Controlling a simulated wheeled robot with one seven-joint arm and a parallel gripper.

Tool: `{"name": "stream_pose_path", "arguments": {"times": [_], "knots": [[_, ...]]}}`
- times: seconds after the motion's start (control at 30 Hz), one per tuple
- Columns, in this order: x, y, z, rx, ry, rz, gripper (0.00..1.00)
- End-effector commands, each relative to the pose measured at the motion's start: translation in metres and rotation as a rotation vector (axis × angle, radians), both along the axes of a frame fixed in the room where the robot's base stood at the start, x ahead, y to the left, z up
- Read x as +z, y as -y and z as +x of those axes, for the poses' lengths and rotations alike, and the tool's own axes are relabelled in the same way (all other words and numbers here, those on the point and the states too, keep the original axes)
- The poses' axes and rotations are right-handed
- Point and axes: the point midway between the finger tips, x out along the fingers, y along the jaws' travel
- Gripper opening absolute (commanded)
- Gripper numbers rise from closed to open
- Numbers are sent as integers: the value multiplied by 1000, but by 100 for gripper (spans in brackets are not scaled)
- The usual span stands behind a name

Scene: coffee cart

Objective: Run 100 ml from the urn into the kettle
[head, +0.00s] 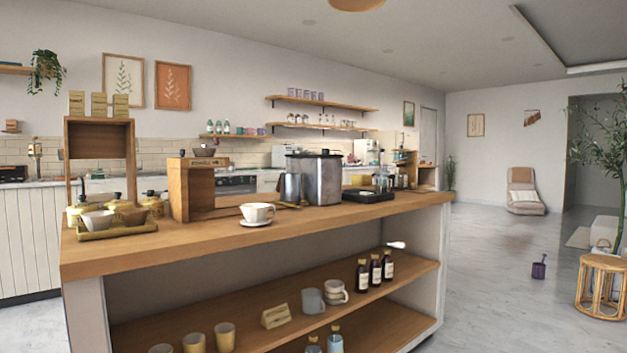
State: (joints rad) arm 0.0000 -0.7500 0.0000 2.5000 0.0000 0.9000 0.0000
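The urn (322,181), a large steel cylinder with a dark lid, stands on the cart's wooden top right of centre in the head view. A smaller grey metal vessel (290,188) stands just left of it and may be the kettle; its spout and handle cannot be made out. The urn's tap cannot be made out either. A glass vessel (382,180) stands at the black flat device (367,195) to the right of the urn. My gripper is not in view.
The cart top (340,218) is bare along its front edge. A white cup (257,212) on a saucer stands before a wooden box (192,188). A tray (118,232) with a bowl is at left. Dark bottles (375,270) and mugs stand on the lower shelf.

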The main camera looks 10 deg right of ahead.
Motion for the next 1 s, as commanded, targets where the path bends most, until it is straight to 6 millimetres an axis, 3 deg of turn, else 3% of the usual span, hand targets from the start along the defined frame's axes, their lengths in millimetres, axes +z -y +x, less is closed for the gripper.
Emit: {"name": "stream_pose_path", "arguments": {"times": [0.1,1.0], "knots": [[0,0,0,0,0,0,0],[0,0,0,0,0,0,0]]}}
